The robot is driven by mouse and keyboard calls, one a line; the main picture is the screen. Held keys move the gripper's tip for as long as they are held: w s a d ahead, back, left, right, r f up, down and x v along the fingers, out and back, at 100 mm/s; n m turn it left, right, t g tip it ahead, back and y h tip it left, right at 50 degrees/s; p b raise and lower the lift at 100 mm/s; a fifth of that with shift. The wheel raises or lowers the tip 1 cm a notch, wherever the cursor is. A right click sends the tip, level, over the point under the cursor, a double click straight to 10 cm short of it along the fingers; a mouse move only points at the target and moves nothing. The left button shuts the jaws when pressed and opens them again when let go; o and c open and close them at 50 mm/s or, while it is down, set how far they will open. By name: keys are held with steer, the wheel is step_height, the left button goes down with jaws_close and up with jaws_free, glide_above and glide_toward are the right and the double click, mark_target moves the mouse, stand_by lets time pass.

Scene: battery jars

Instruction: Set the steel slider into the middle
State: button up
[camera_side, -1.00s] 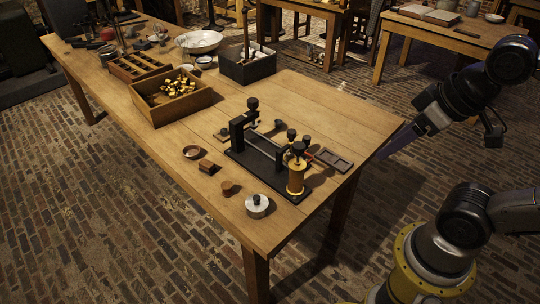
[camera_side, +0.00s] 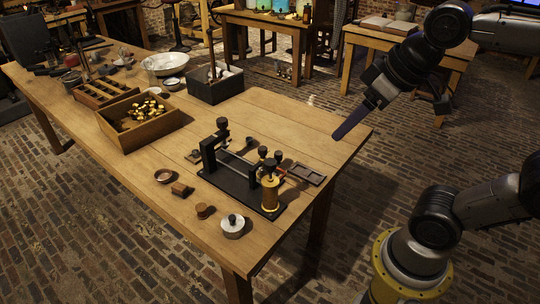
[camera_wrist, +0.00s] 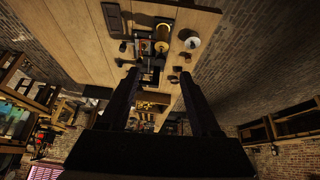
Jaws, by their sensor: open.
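A black-based apparatus (camera_side: 225,183) stands near the table's front end, with black posts and a thin steel-coloured rod between them. A gold cylinder (camera_side: 270,194) with a dark knob stands at its near right end. I cannot tell which part is the steel slider; a round silver piece with a dark knob (camera_side: 232,227) sits apart in front of the base. My gripper (camera_side: 347,124) is above the table's right corner, well away from the apparatus. In the wrist view its two black fingers (camera_wrist: 160,76) are apart with nothing held between them.
A wooden box of brass parts (camera_side: 141,120) and a black box (camera_side: 215,88) stand farther back.

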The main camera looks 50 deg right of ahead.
steer(key=w+d+r+g, duration=0.1)
steer(key=w+d+r, duration=0.15)
steer(key=w, duration=0.65)
steer(key=m+g, duration=0.3)
steer(key=g, duration=0.2)
glide_above(278, 152)
step_height(278, 152, down, 18)
step_height(278, 152, down, 13)
steer(key=shift+s+a+r, duration=0.1)
steer(key=shift+s, duration=0.05)
jaws_close()
